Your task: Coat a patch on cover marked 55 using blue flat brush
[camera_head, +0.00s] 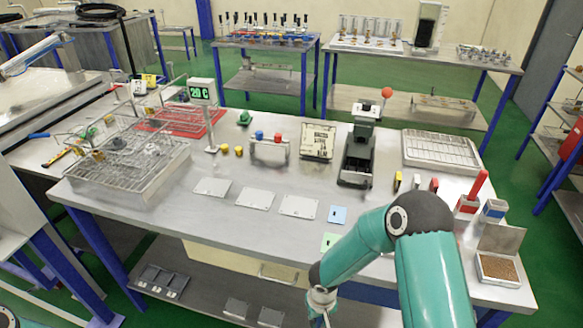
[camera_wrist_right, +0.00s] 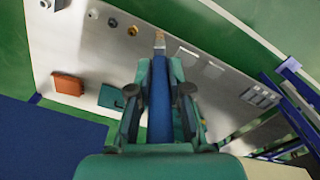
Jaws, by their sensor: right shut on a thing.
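Three pale flat covers lie in a row on the workbench in the head view: left (camera_head: 212,187), middle (camera_head: 255,199) and right (camera_head: 299,207). Their markings are too small to read, so I cannot tell which is 55. My right gripper (camera_wrist_right: 160,92) is shut on the blue flat brush (camera_wrist_right: 161,110) in the right wrist view. The brush's pale bristle end points away from the gripper. In the head view the right arm reaches in at the lower right, and its gripper is mostly cut off by the bottom edge. My left gripper is not in view.
A blue card (camera_head: 338,214) and a green card (camera_head: 329,242) lie right of the covers. Bench between covers and front edge is clear.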

